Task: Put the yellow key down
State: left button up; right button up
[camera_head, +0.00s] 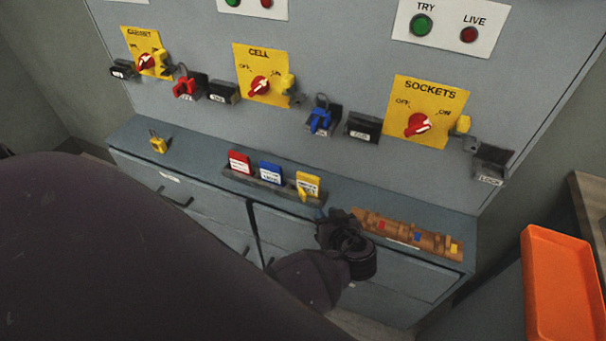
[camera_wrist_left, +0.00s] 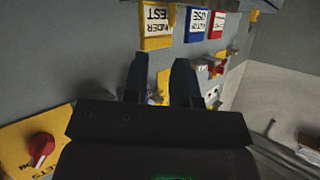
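A small yellow piece that looks like the yellow key (camera_head: 303,195) is at the front of the yellow tag (camera_head: 309,181) in the tag rack; it also shows in the left wrist view (camera_wrist_left: 172,15). My left gripper (camera_head: 332,218) is just right of and in front of the rack, apart from it, near the left end of the wooden key board (camera_head: 420,238). In the left wrist view its two fingers (camera_wrist_left: 160,78) are spread, and the yellow between them looks like background panel. I see nothing held. My right gripper is not in view.
Red (camera_head: 239,162) and blue (camera_head: 270,172) tags share the rack. A yellow padlock (camera_head: 158,145) stands on the cabinet's left ledge. Above are switch panels with padlocks and black holders. An orange tray (camera_head: 562,285) is at right. The ledge between padlock and rack is clear.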

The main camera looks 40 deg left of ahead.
aim_at(305, 196)
pick_arm(q)
jog(key=shift+w+a+f+n+g+y, duration=0.15)
jog(key=shift+w+a+f+n, duration=0.4)
jog(key=shift+a, duration=1)
jog(key=shift+w+a+f+n+g+y, duration=0.1)
jog(key=shift+w+a+f+n, duration=0.5)
jog(key=shift+a, duration=0.9)
jog(key=shift+w+a+f+n+g+y, duration=0.2)
jog(key=shift+w+a+f, duration=0.6)
jog(key=shift+a, duration=0.75)
